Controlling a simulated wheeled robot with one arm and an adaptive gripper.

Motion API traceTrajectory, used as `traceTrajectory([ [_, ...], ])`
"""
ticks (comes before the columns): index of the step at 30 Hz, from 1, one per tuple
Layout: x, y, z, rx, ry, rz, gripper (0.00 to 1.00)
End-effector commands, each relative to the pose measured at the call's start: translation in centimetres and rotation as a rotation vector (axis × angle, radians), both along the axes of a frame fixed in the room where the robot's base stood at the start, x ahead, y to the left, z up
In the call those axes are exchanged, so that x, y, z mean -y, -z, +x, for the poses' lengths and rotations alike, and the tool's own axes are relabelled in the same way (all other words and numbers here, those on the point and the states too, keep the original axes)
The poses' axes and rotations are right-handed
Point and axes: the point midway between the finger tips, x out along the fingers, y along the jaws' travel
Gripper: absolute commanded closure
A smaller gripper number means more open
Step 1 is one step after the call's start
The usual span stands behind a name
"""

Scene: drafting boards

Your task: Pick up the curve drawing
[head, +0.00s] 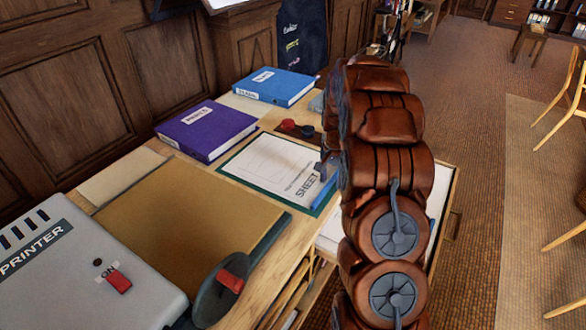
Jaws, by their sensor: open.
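I cannot make out a curve on any paper in the head view. A white sheet (265,165) marked "SHEET" lies on a green-edged mat on the desk; its lettering runs along the right side. More white paper (329,237) lies in an open drawer below the desk's right edge, mostly hidden by my brown arm. My arm stands in front of the desk's right side, and my gripper does not show clearly; it seems to be hidden behind the arm. A small blue object (325,191) shows beside the arm at the sheet's right edge.
A grey printer (75,265) with a red switch stands at the left. A guillotine trimmer with a tan board (185,225) lies beside it. A purple binder (206,138) and blue binder (276,84) lie towards the back. Open floor (480,180) and wooden chairs are at the right.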

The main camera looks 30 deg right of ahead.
Motion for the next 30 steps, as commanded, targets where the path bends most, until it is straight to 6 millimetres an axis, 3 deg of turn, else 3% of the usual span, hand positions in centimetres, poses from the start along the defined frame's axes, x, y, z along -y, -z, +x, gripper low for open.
traceTrajectory([
  [4,0.0,-0.02,-0.01,0.0,0.0,0.0,0.57],
  [16,-0.02,0.0,-0.04,-0.001,0.0,0.0,0.99],
  [30,-0.02,-0.12,-0.04,-0.001,0.0,0.001,1.0],
])
